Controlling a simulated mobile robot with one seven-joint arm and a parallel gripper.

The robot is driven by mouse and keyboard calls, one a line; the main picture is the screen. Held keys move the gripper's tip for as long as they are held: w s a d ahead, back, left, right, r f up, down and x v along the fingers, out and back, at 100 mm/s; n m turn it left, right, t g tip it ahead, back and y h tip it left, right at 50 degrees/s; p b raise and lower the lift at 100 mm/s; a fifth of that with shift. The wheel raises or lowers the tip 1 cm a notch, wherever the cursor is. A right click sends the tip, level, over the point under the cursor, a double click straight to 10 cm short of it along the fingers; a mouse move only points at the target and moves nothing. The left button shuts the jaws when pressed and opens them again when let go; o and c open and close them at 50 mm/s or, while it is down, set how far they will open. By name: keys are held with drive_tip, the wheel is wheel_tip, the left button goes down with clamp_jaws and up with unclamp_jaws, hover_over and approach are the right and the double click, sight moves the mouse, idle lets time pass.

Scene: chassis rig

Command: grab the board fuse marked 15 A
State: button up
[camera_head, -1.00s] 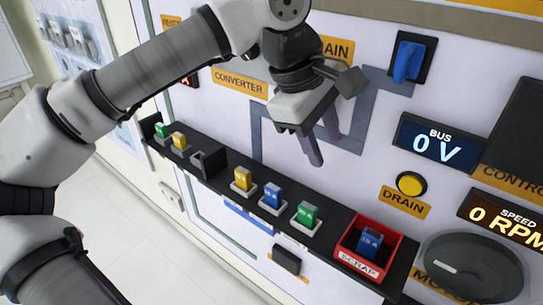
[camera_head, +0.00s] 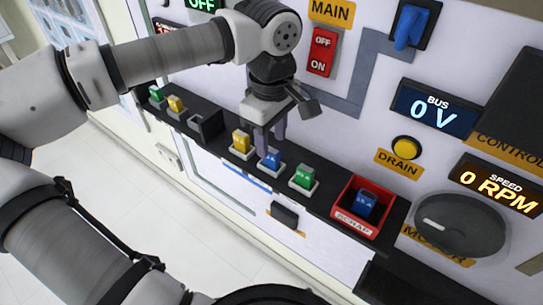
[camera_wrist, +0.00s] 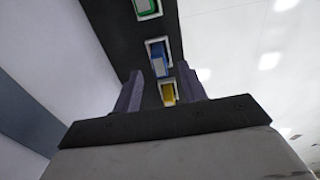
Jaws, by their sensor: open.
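On the black shelf (camera_head: 225,160), a blue fuse (camera_head: 269,158) stands in a white-rimmed socket between a yellow fuse (camera_head: 241,141) and a green fuse (camera_head: 303,177). Its marking is too small to read surely. Another blue fuse (camera_head: 366,203) lies in the red scrap bin (camera_head: 346,226). My gripper (camera_head: 271,142) is open, pointing down close above the shelf's blue fuse, partly overlapping it. In the wrist view, my gripper (camera_wrist: 160,85) has the yellow fuse (camera_wrist: 168,92) showing between its fingers, and the blue fuse (camera_wrist: 159,62) just beyond them. Nothing is held.
An empty black socket (camera_head: 207,124) and further green (camera_head: 157,94) and yellow (camera_head: 175,104) fuses are at the shelf's left. The panel behind carries a red main switch (camera_head: 321,52), a blue lever (camera_head: 409,27) and a yellow drain button (camera_head: 405,148).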

sight(272, 150)
wheel_tip(272, 150, down, 4)
drive_tip(key=shift+f+p, duration=0.1)
drive_tip(key=shift+p, duration=0.2)
clamp_jaws()
